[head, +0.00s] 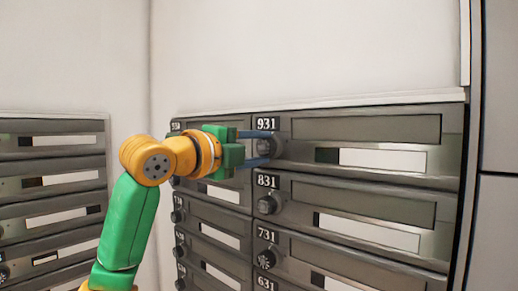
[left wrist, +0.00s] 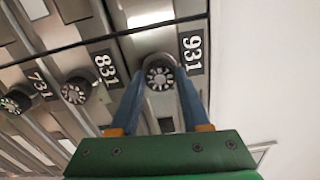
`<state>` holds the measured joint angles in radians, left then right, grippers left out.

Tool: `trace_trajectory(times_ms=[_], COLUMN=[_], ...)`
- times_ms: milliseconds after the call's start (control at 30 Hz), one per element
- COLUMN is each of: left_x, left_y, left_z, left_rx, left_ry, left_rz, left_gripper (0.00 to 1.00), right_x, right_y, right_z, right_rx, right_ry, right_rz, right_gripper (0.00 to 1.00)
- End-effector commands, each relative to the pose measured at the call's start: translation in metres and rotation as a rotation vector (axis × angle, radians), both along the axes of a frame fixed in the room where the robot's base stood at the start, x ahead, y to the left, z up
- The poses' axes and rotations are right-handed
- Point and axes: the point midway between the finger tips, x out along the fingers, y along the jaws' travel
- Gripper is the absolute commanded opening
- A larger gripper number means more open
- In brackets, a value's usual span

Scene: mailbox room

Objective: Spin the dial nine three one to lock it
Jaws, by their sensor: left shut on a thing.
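The dial of mailbox 931 (left wrist: 160,75) is a dark round knob with a light-marked face, below the 931 number plate in the head view (head: 265,123). My left gripper (head: 264,148) reaches it from the left. Its two blue fingers are shut on the dial, one on each side, as the left wrist view (left wrist: 159,82) also shows. In the head view the fingers and the dial overlap, and the dial's exact setting is too small to read. The 931 box door (head: 355,128) looks flush with its neighbours. My right gripper is not in view.
Dial 831 (head: 267,204) and dial 731 (head: 267,258) sit in the same column below. Another column of boxes (head: 222,220) lies to the left, partly behind my arm. A second bank of mailboxes (head: 50,141) stands at far left. The wall above is bare.

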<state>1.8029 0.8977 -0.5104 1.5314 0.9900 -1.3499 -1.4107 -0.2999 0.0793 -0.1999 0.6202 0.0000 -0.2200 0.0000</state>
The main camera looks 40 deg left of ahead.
Motion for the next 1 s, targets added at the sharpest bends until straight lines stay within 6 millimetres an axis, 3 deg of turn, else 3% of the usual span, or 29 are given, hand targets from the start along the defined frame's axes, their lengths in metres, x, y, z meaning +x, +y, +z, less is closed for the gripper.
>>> trace_trajectory(times_ms=[1000], left_x=[0.0014], left_y=[0.0002], left_z=[-0.0063], left_rx=[0.956], left_ry=[-0.062], left_rz=[-0.006], left_gripper=[0.00], right_x=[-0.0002], right_y=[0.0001], right_z=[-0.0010], right_rx=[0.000], right_ry=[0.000], right_rz=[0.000], right_gripper=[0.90])
